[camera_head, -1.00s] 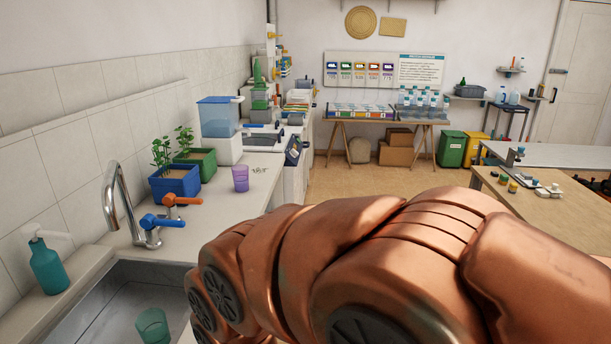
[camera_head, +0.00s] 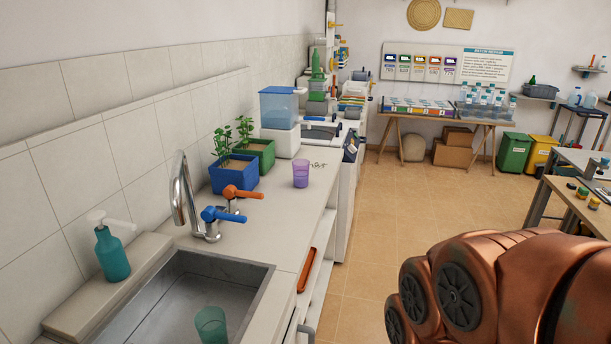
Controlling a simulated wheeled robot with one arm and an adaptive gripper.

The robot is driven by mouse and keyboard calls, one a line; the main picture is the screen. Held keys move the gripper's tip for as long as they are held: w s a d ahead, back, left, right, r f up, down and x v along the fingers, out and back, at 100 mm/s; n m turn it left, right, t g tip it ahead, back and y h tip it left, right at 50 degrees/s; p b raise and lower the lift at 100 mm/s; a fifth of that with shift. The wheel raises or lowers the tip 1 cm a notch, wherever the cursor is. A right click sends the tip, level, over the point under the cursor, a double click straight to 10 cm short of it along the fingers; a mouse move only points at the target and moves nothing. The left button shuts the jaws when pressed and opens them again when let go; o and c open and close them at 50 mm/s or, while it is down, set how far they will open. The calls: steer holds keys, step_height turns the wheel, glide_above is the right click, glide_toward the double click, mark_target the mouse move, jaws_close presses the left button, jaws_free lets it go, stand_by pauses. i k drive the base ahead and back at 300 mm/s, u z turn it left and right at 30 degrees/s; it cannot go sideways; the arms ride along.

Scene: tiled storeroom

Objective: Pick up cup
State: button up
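Two cups are in the head view, and I cannot tell which one the task means. A purple see-through cup (camera_head: 301,173) stands upright on the counter, to the right of the blue planter. A green see-through cup (camera_head: 211,326) is in the metal sink at the bottom, cut off by the picture's lower edge. My copper-coloured arm fills the lower right, well to the right of both cups. My gripper is not in view.
The sink (camera_head: 232,268) has a tall tap (camera_head: 183,200) with blue and orange handles. A teal soap bottle (camera_head: 111,252) stands at its left. Planters (camera_head: 233,176) and a blue water container (camera_head: 280,108) line the wall. The tiled floor (camera_head: 385,215) right of the counter is clear.

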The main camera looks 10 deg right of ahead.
mark_target(300, 167)
steer(key=z, duration=1.3)
steer(key=i, duration=1.4)
steer(key=u, duration=2.85)
steer(key=i, duration=0.5)
steer(key=u, duration=0.1)
